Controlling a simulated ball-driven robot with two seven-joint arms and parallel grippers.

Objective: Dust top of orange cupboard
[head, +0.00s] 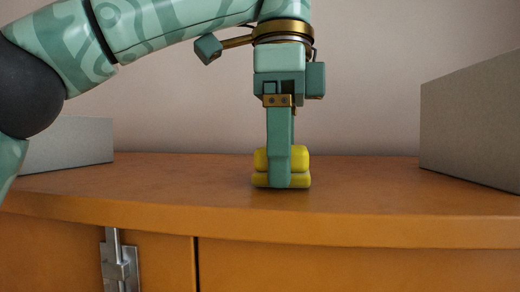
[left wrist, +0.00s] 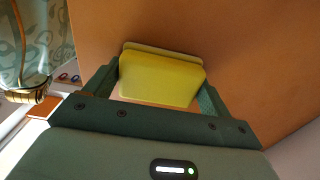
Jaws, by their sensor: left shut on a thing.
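The orange cupboard (head: 150,195) fills the lower part of the head view, and its flat top shows. My left gripper (head: 281,178) points straight down over the middle of the top, near the front edge. It is shut on a yellow duster (head: 300,160), a block with a wider lower part. The duster's underside appears to rest on the cupboard top. In the left wrist view the yellow duster (left wrist: 160,80) sits between both fingers, with the orange surface (left wrist: 240,60) beyond it. My right gripper is in neither view.
A grey box (head: 475,125) stands on the right of the top, and another grey block (head: 70,143) stands at the left, partly behind my arm. The top between them is clear. A metal latch (head: 118,262) is on the cupboard front.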

